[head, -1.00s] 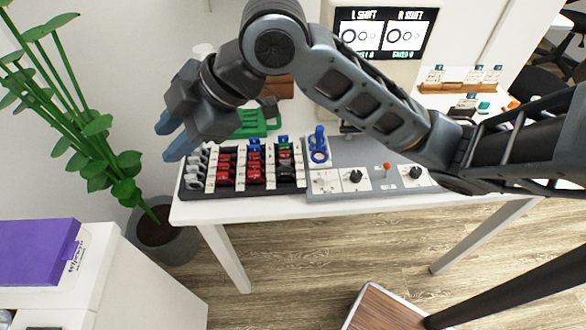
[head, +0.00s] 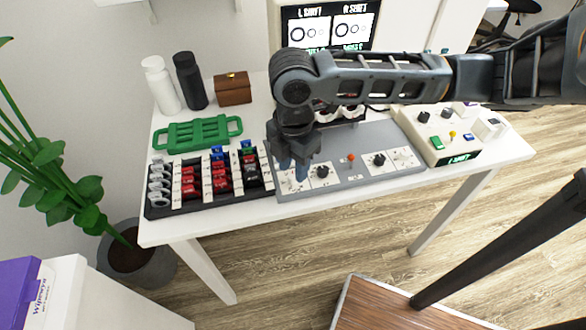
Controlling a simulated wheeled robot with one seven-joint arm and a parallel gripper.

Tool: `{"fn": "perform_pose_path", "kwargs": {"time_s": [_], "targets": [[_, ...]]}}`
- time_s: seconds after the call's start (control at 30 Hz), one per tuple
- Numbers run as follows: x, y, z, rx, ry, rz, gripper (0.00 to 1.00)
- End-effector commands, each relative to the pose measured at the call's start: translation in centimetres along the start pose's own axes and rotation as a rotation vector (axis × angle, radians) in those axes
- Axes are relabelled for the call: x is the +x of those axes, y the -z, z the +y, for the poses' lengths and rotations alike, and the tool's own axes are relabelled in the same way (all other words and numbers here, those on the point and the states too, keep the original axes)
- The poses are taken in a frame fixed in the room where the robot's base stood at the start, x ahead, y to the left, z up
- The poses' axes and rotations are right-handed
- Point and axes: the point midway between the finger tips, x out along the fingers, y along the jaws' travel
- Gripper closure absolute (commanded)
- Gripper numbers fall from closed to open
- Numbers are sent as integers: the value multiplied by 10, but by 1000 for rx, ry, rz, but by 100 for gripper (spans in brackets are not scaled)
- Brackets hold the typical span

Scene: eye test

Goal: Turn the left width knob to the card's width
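A grey control panel (head: 335,183) lies on the white table. Its front row has a white dial plate (head: 290,183) at far left, a black left knob (head: 322,171), a red-topped lever (head: 351,158), a black right knob (head: 379,159) and another dial plate (head: 402,155). I cannot read which control is the width knob. My gripper (head: 294,174) points down over the panel's left end, its blue fingers at the leftmost plate and left of the black left knob. They partly hide that plate; their gap and any contact are unclear. I cannot make out a card.
A black tray (head: 152,212) of lenses sits left of the panel, with a green rack (head: 197,132) behind. Bottles and a brown box (head: 232,88) stand at the back left. A cream console (head: 437,140) stands right. A screen (head: 327,28) shows rings.

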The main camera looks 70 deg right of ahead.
Motion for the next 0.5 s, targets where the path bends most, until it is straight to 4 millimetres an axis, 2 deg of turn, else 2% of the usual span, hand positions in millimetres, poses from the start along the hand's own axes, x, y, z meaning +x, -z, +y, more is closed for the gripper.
{"fn": "perform_pose_path", "kwargs": {"time_s": [0.2,0.5], "targets": [[19,0,0,1,-1,1,62],[21,0,0,0,-2,0,62]]}}
